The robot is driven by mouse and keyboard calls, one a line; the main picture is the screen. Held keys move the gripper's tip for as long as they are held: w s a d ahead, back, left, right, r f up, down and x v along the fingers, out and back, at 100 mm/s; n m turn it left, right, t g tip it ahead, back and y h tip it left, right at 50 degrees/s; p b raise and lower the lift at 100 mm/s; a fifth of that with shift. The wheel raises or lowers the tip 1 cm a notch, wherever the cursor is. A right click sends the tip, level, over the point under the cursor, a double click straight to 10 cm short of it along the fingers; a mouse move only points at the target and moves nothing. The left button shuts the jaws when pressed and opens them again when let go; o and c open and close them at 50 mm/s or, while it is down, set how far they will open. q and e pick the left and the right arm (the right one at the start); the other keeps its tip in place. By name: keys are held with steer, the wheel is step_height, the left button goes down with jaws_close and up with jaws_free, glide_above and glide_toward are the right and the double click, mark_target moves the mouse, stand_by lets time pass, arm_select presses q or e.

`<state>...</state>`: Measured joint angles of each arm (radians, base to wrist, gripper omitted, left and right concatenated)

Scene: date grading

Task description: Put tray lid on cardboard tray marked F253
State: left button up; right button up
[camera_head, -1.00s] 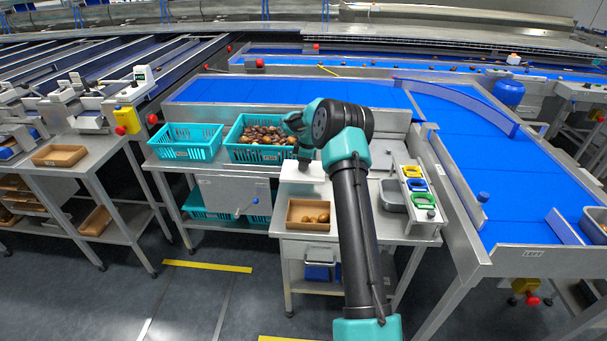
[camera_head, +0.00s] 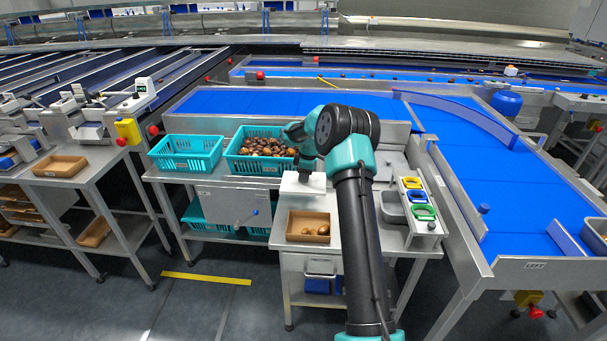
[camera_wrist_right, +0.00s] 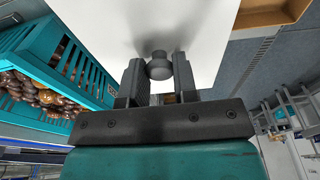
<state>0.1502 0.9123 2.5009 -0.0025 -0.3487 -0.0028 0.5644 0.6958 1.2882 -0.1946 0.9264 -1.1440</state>
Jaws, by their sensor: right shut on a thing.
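The tray lid (camera_head: 295,189) is a white flat panel with a round grey knob, at the back left of the small steel table. My right gripper (camera_head: 305,173) is above it. In the right wrist view, the lid (camera_wrist_right: 130,20) lies across the top and the gripper's fingers (camera_wrist_right: 160,80) are shut on its knob (camera_wrist_right: 160,66). I cannot tell if the lid touches the table. My left gripper is out of view.
Two teal crates stand behind left; the one nearer the lid (camera_head: 232,163) is full of dates. A grey bin (camera_head: 392,208) and a rack with yellow, blue and green rings (camera_head: 424,213) stand to the right. Another brown tray (camera_head: 60,166) is far left.

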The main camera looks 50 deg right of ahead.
steer(key=s+a, duration=0.9)
steer(key=s, duration=0.2)
steer(key=shift+s+a+r, duration=0.25)
steer(key=shift+a+r, duration=0.05)
steer(key=shift+r, duration=0.1)
steer(key=shift+f, duration=0.2)
steer(key=shift+f, duration=2.95)
steer(key=shift+f, duration=0.85)
steer(key=o, duration=1.4)
steer(key=shift+c, duration=0.2)
step_height(320, 180, up, 7)
stand_by(0.5)
